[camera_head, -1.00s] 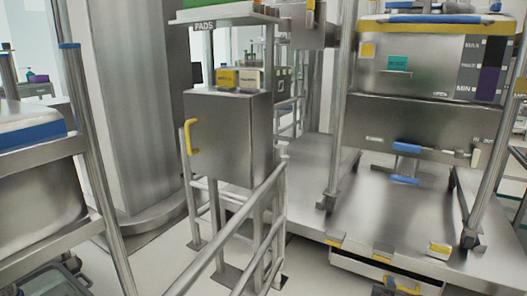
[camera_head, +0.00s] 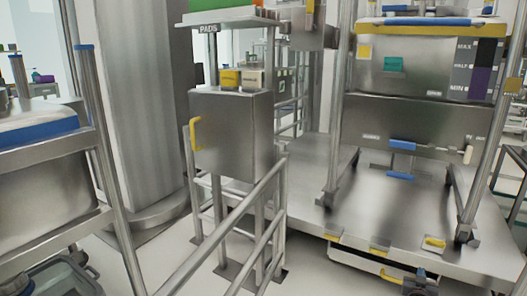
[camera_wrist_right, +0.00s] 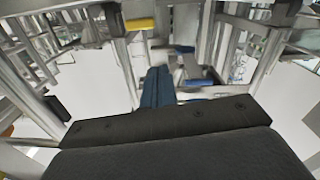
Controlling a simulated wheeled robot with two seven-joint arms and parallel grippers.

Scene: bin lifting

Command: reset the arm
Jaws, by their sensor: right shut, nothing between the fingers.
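My right gripper (camera_head: 420,274) shows as a small dark and blue shape at the bottom edge of the head view, in front of the low steel platform. Most of my right arm is out of the picture. In the right wrist view, its blue fingers (camera_wrist_right: 157,88) are together, with nothing between them. The fingers point out over a pale floor and steel frames. My left gripper is not in view.
A steel cabinet with a yellow handle (camera_head: 195,134) stands at centre left behind steel rails (camera_head: 225,228). A large steel bin unit (camera_head: 420,122) stands on the platform (camera_head: 400,215) at right. A rack with a blue-rimmed bin (camera_head: 38,130) is at left.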

